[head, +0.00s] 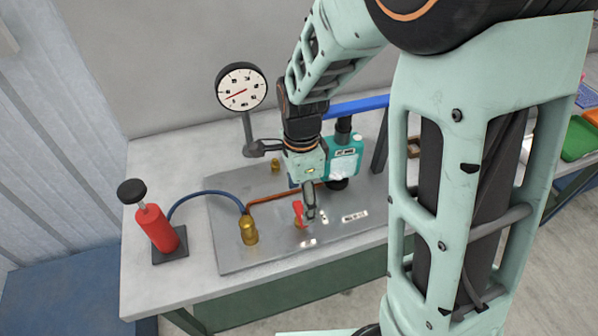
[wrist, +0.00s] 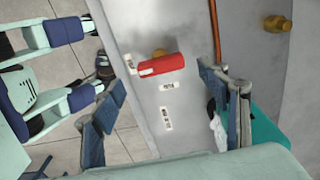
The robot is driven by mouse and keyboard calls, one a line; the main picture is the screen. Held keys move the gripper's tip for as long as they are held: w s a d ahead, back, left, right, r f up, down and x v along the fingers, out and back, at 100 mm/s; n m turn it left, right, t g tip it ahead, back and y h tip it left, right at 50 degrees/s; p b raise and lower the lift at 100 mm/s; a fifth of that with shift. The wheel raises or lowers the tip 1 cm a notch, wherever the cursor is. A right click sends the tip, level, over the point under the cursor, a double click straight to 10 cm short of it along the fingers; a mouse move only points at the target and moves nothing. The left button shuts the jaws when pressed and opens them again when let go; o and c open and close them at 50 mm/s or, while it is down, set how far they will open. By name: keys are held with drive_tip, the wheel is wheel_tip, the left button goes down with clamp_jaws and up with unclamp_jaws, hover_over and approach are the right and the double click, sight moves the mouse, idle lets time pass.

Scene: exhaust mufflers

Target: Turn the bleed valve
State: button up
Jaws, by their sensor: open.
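The bleed valve has a red handle (head: 298,212) and stands on the grey metal plate (head: 228,215) on the bench. In the wrist view the red handle (wrist: 165,65) lies crosswise, with a bit of brass behind it. My gripper (head: 309,205) is above the plate, close to the handle in the head view. In the wrist view my gripper (wrist: 163,88) is open and empty, one finger on each side of the handle's line. I see no contact with the handle.
A dial gauge (head: 242,87) stands at the back. A red hand pump (head: 156,227) with a blue hose (head: 205,193) joins a brass fitting (head: 249,230) at the left. A teal unit (head: 343,157) stands behind my gripper.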

sight(301, 211)
drive_tip(key=shift+f, duration=2.4)
drive_tip(key=c, duration=1.2)
